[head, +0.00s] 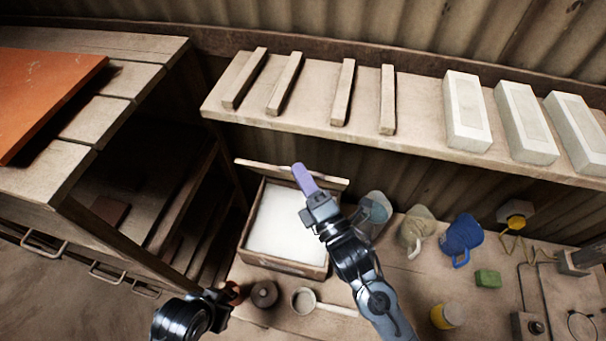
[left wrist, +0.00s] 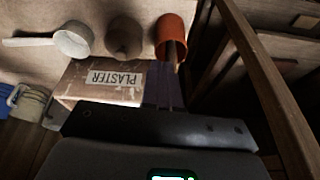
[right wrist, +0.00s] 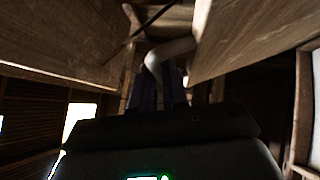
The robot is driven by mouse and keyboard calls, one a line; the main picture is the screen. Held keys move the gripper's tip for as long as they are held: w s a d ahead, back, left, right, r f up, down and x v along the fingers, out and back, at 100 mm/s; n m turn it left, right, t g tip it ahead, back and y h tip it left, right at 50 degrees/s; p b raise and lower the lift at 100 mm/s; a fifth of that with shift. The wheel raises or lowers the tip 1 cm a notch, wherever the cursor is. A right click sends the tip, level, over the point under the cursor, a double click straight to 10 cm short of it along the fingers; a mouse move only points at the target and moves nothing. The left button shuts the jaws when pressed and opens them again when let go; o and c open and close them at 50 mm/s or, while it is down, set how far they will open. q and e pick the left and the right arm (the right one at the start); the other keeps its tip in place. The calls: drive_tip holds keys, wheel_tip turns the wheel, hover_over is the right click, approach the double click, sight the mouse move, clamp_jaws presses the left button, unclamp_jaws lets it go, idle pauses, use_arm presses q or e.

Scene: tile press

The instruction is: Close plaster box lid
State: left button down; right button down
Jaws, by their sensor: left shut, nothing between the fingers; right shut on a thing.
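The plaster box (head: 245,236) stands on the workbench, filled with white plaster (head: 285,222). Its lid (head: 255,167) is raised at the box's back edge. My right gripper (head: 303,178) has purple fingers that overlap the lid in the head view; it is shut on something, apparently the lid. The right wrist view is dark, with a pale curved shape (right wrist: 170,50) at the fingertips that I cannot identify. My left gripper (head: 226,292) is shut and empty near the box's front left corner. The box's "PLASTER" label (left wrist: 112,79) shows in the left wrist view.
An orange cup (left wrist: 174,32), a dark round pot (head: 264,294) and a white scoop (head: 303,300) stand in front of the box. Jugs, including a blue one (head: 461,237), stand to its right. A shelf (head: 300,118) with wooden strips and pale blocks overhangs behind.

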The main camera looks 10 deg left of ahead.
drive_tip(key=c, duration=1.2)
unclamp_jaws()
drive_tip(key=b+v, duration=0.2)
drive_tip(key=v, duration=0.8)
drive_tip(key=shift+s+d+f, duration=0.1)
drive_tip(key=shift+s+d, duration=0.15)
drive_tip(key=shift+d, duration=0.05)
